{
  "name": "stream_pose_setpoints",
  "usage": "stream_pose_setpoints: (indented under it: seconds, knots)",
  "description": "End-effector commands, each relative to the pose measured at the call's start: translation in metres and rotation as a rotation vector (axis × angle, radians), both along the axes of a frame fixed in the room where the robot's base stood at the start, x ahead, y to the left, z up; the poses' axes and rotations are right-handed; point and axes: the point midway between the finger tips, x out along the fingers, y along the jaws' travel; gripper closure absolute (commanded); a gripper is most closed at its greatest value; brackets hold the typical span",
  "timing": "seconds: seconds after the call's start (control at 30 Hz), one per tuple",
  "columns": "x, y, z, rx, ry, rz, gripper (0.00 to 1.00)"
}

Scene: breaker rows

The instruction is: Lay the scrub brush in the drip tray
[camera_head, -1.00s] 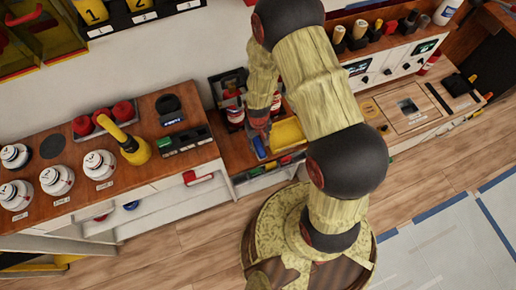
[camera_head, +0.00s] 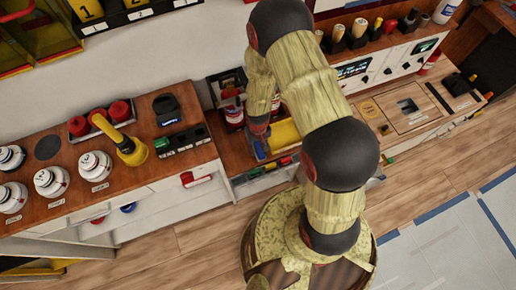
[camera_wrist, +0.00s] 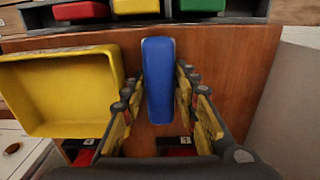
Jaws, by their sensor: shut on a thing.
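The scrub brush appears as a long blue block (camera_wrist: 158,75) between my fingers in the wrist view; no bristles show. My gripper (camera_wrist: 157,88) is shut on it, with one finger along each side. The yellow drip tray (camera_wrist: 35,92) lies to the left of the brush, close beside it, and looks empty. In the head view my gripper (camera_head: 258,133) is over the wooden counter, left of the yellow tray (camera_head: 285,133). My arm hides part of that tray. I cannot tell whether the brush still touches the counter.
A divided bin (camera_wrist: 172,19) with red, yellow and green pieces runs along the top of the wrist view. Red bottles (camera_head: 233,115) stand behind my gripper in the head view. Bare wooden counter (camera_wrist: 245,70) lies right of the brush.

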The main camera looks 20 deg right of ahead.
Motion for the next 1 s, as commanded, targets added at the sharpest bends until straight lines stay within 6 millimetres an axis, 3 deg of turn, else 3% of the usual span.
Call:
stream_pose_setpoints:
  seconds: [0.37, 0.67, 0.9, 1.0]
  knots:
    - [0.0, 0.0, 0.0, 0.0, 0.0, 0.0, 1.0]
    - [0.0, 0.0, 0.005, 0.0, -0.001, 0.0, 1.0]
    - [0.0, 0.0, 0.035, 0.0, -0.001, 0.0, 1.0]
    - [-0.013, -0.008, 0.052, 0.0, 0.0, -0.002, 1.0]
